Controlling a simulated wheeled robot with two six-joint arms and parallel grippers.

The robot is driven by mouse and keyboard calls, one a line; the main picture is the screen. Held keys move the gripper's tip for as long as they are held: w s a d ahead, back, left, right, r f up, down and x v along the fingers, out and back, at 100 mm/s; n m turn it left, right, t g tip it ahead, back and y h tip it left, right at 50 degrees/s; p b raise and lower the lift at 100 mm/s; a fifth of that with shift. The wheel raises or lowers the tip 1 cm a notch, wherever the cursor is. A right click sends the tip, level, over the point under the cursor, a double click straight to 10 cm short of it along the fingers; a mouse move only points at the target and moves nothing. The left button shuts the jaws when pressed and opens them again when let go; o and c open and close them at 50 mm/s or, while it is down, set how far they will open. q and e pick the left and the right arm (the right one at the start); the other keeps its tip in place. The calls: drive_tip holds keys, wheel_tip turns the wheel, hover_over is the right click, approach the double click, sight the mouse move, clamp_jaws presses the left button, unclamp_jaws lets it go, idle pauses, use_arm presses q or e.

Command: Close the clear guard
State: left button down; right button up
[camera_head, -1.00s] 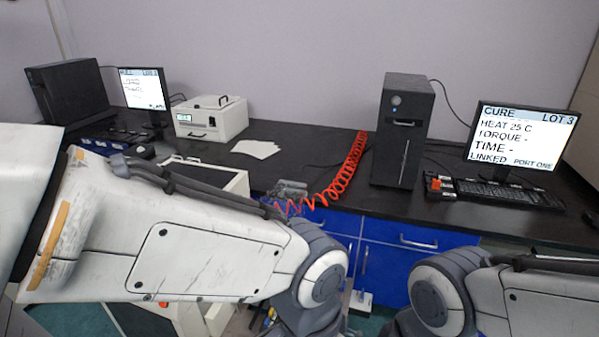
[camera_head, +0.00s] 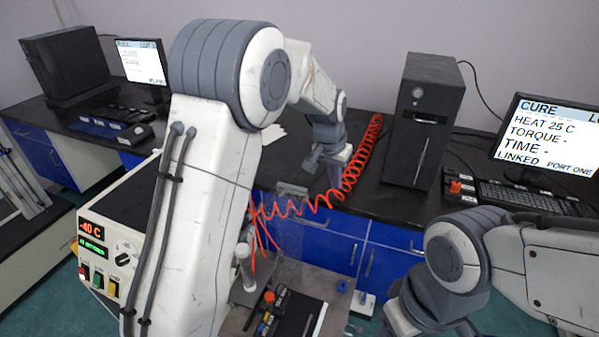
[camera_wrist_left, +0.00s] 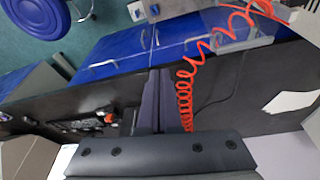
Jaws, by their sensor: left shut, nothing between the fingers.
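A faint see-through panel that looks like the clear guard (camera_head: 290,238) shows below the bench edge, behind the red coiled hose. Its outline is hard to make out and my left arm covers part of its surroundings, so I cannot tell how far open it is. My left gripper (camera_head: 325,168) is over the black bench, above and right of that panel, pointing down. Its dark fingers (camera_wrist_left: 155,105) are together and empty in the left wrist view. My right arm shows at the lower right, but its fingers are not visible.
The red coiled hose (camera_head: 352,172) runs close to my left gripper. A black tower (camera_head: 425,120) stands to its right, beside the cure monitor (camera_head: 548,135). A control panel with a red -40 C display (camera_head: 92,228) is at left. Blue drawers (camera_head: 395,238) are below the bench.

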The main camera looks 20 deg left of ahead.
use_arm(q)
drive_tip(key=w+a+f+n+t+y+p, duration=0.15)
drive_tip(key=w+a+f, duration=0.25)
drive_tip(key=w+a, duration=0.85)
wheel_tip(320, 180, down, 9)
drive_tip(key=s+a+p, duration=0.2)
drive_tip(key=p, duration=0.3)
drive_tip(key=shift+s, duration=0.35)
drive_tip(key=shift+n+h, duration=0.25)
